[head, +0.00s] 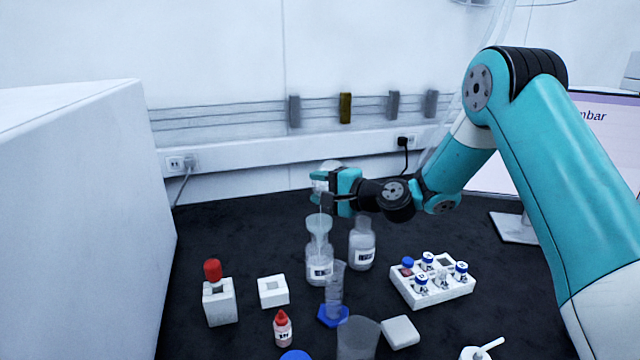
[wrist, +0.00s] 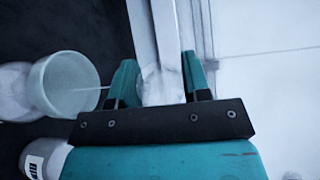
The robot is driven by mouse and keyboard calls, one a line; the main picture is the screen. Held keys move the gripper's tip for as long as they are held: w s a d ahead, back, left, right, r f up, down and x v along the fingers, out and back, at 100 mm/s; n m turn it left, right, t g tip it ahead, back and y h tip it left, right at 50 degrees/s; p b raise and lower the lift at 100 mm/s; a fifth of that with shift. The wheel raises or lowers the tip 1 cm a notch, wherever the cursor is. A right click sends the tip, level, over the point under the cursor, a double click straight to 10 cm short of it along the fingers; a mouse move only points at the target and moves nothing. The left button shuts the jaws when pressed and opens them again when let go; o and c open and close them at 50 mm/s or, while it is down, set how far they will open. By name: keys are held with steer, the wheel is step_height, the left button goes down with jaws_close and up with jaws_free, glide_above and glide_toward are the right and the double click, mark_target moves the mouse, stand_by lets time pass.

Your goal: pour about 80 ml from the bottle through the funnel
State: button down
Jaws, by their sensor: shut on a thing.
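My gripper (head: 324,190) is shut on a clear bottle (head: 326,172), held tilted above the funnel and partly hidden by the fingers. In the wrist view, the clear bottle (wrist: 161,86) sits between the two teal fingers of my gripper (wrist: 158,78). A translucent funnel (head: 319,225) stands upright in the neck of a labelled bottle (head: 319,266). A thin stream runs from the held bottle down into the funnel. In the wrist view, the stream meets the open mouth of the funnel (wrist: 70,85). The liquid level in the receiving bottle is hard to tell.
Another labelled bottle (head: 362,246) stands just right of the receiver. A graduated cylinder (head: 334,292) on a blue base stands in front, with a beaker (head: 357,340) nearer. A white vial rack (head: 434,290) is at the right, and a large white box (head: 80,220) at the left.

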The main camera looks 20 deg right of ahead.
steer(key=r+m+p, duration=0.1)
steer(key=p, duration=0.2)
steer(key=shift+w+g, duration=0.15)
steer(key=shift+g, duration=0.15)
steer(key=shift+d+f+p, duration=0.1)
steer(key=shift+p, duration=0.2)
steer(key=shift+m, duration=0.3)
steer(key=r+m+p, duration=0.1)
steer(key=p, duration=0.2)
steer(key=r+g+p, duration=0.1)
steer(key=p, duration=0.2)
steer(key=shift+w+d+m, duration=0.1)
steer(key=shift+w+m, duration=0.1)
steer(key=shift+m, duration=0.2)
steer(key=shift+m+g+p, duration=0.3)
steer(key=shift+p, duration=0.4)
steer(key=shift+f, duration=0.1)
steer(key=shift+w, duration=0.1)
